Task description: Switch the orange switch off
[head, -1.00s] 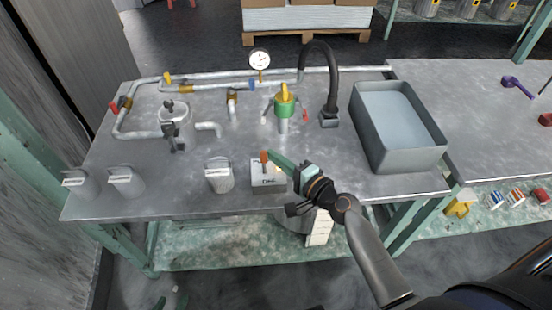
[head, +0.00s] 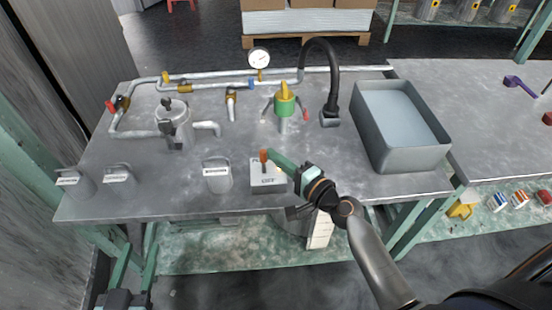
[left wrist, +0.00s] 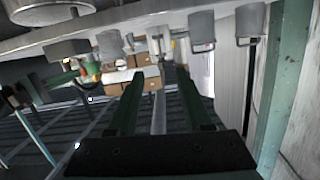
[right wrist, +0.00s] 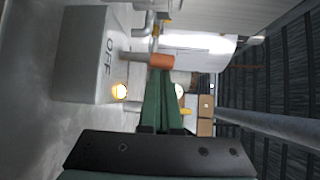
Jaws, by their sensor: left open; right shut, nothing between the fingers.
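The orange switch is a grey box (head: 268,178) near the table's front edge, with an orange-tipped lever (head: 264,156) standing up from its top. In the right wrist view its box (right wrist: 92,60) bears the word OFF, a small lamp (right wrist: 119,91) glows yellow, and the lever's orange tip (right wrist: 161,61) lies right at my fingertips. My right gripper (head: 272,153) is shut and empty, its green fingers just right of the lever; whether they touch it is unclear. My left gripper (head: 122,299) is low at the front left, away from the switch; the left wrist view shows its fingers (left wrist: 152,82) apart and empty.
A grey canister (head: 217,177) stands left of the switch. Behind it are a green valve with a yellow top (head: 285,105), a black curved spout (head: 334,80) and pipes with a gauge (head: 259,60). A deep grey basin (head: 400,160) stands on the right.

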